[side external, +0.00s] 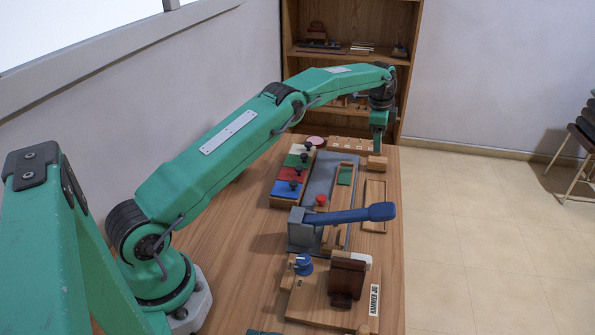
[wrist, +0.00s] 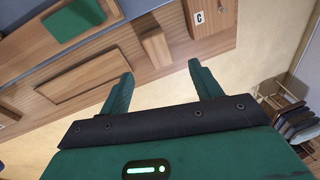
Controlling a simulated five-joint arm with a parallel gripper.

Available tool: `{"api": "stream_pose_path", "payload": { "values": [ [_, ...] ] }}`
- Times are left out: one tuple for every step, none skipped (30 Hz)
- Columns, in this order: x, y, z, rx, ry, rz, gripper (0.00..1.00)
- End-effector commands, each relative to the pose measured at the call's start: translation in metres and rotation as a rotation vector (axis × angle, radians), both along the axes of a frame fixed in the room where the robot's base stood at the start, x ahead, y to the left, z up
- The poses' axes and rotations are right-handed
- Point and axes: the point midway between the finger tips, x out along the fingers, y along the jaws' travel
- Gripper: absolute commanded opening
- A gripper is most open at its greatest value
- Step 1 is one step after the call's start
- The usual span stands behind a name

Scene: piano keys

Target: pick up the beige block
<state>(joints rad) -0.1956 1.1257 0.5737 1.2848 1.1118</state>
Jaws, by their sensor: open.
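The beige block (side external: 377,163) is a small wooden-coloured piece near the table's right edge, toward the far end. It also shows in the wrist view (wrist: 157,48), lying near the table edge, ahead of the fingertips. My gripper (side external: 378,148) points down just above or behind the block in the side external view. In the wrist view my gripper's two green fingers (wrist: 161,72) are spread apart with nothing between them. The block lies beyond the gap, and I see no contact. The exact height gap cannot be told.
A blue-handled lever (side external: 350,215) on a grey base stands nearer the camera. A board with red, green and blue panels (side external: 290,180) lies left of the block. A wooden frame (side external: 375,205) and green square (wrist: 74,21) are nearby. The floor begins right of the table edge.

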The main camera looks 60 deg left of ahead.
Motion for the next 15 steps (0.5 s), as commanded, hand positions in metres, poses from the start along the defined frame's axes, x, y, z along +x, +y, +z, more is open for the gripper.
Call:
{"api": "stream_pose_path", "payload": {
  "values": [
    [0.000,0.000,-0.002,0.000,0.001,0.000,0.64],
    [0.000,0.000,-0.004,0.000,0.001,0.000,0.64],
    [0.001,0.000,-0.007,0.000,0.002,0.000,0.64],
    [0.001,0.000,-0.009,0.000,0.002,0.000,0.64],
    [0.001,0.000,-0.011,-0.001,0.002,0.001,0.64],
    [0.002,0.000,-0.015,-0.001,0.002,0.001,0.64],
    [0.002,0.000,-0.017,-0.001,0.002,0.001,0.64],
    [0.002,0.000,-0.020,-0.001,0.002,0.001,0.64],
    [0.003,0.000,-0.022,0.000,0.001,0.001,0.64],
    [0.003,0.000,-0.024,0.000,0.001,0.001,0.64],
    [0.003,0.000,-0.025,-0.001,0.001,0.001,0.64],
    [0.003,0.000,-0.025,-0.001,0.001,0.001,0.64],
    [0.004,0.000,-0.026,0.000,0.000,0.001,0.64],
    [0.003,0.000,-0.025,0.000,0.000,0.001,0.64],
    [0.003,0.000,-0.025,0.000,0.000,0.001,0.64]
  ]
}}
